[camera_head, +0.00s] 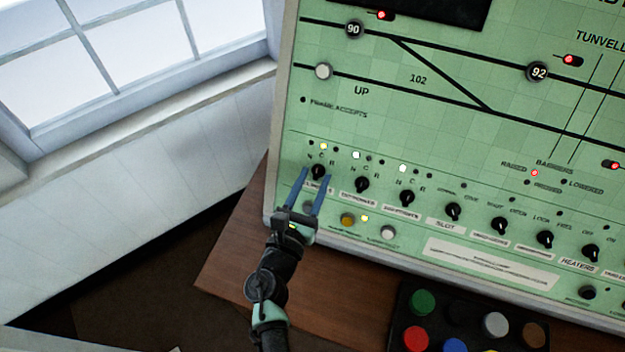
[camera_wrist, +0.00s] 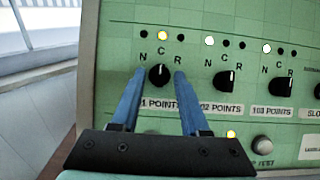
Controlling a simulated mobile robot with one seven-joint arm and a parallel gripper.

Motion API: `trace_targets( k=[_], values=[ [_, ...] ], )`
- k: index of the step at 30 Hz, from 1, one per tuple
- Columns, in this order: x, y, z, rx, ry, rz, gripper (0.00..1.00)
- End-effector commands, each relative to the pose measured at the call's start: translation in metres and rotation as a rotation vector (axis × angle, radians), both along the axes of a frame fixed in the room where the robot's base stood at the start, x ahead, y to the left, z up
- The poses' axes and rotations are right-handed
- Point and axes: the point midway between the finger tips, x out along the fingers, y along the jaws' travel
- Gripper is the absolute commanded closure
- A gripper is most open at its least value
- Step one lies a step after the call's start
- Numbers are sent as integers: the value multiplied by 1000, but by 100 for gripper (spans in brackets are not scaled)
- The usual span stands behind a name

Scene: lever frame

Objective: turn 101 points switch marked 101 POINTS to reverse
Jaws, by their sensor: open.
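The 101 points switch (camera_wrist: 158,76) is a round black knob on the green panel, with N, C and R around it. Its pointer appears to face up towards C, and the middle lamp (camera_wrist: 161,37) above it is lit. My gripper (camera_wrist: 160,73) is open, with one blue finger on each side of the knob. I cannot tell whether the fingers touch it. In the head view the knob (camera_head: 318,171) also shows between the fingertips.
The 102 points knob (camera_wrist: 224,81) and 103 points knob (camera_wrist: 283,86) stand close to the right, each with its left lamp lit. Below are a yellow button (camera_head: 347,219) and a white button (camera_head: 388,233). A black box of coloured buttons (camera_head: 398,300) lies at the front.

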Motion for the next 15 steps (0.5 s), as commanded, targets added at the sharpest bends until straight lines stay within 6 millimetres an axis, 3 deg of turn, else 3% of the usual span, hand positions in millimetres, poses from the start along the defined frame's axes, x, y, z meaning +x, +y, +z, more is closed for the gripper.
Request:
trace_targets(
  k=[5, 12, 15],
  values=[
    [0, 0, 0, 0, 0, 0, 57],
    [0, 0, 0, 1, 0, 0, 100],
    [0, 0, 0, 1, -1, 0, 100]
  ],
)
